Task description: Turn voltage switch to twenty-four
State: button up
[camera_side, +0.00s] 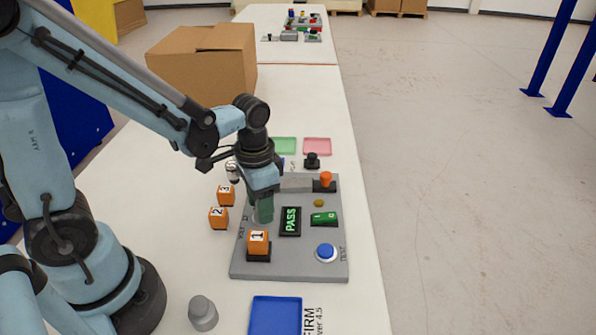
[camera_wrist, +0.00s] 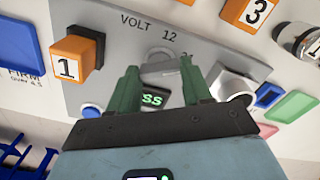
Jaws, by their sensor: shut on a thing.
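The voltage switch (camera_wrist: 162,69) is a grey knob on the grey panel (camera_side: 290,271), beside the printed "VOLT 12" and a partly hidden second number. My gripper (camera_side: 264,214) points down onto the panel's left part. In the wrist view its two green fingers (camera_wrist: 160,78) stand on either side of the knob, shut on it. In the side view the fingers hide most of the switch. I cannot tell exactly which number the knob points to.
Orange block 1 (camera_side: 258,240) sits in the panel near the fingers. A lit PASS display (camera_side: 290,221), green rocker (camera_side: 324,218) and blue button (camera_side: 326,252) are to the right. Orange blocks 2 (camera_side: 218,217) and 3 (camera_side: 226,195) stand left of the panel. A cardboard box (camera_side: 200,70) is behind.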

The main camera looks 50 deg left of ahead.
dwell(0.3)
jog(key=o, duration=1.1)
jog(key=shift+c, duration=0.2)
jog(key=shift+r, duration=0.1)
notch_tip(320, 180, up, 12)
jog(key=n+t, duration=0.1)
jog(key=t, duration=0.1)
jog(key=f+n+t, duration=0.1)
jog(key=t, duration=0.1)
jog(key=a+n+t, duration=0.1)
jog(key=t, duration=0.2)
jog(key=shift+s+f, duration=0.35)
jog(key=shift+f, duration=0.05)
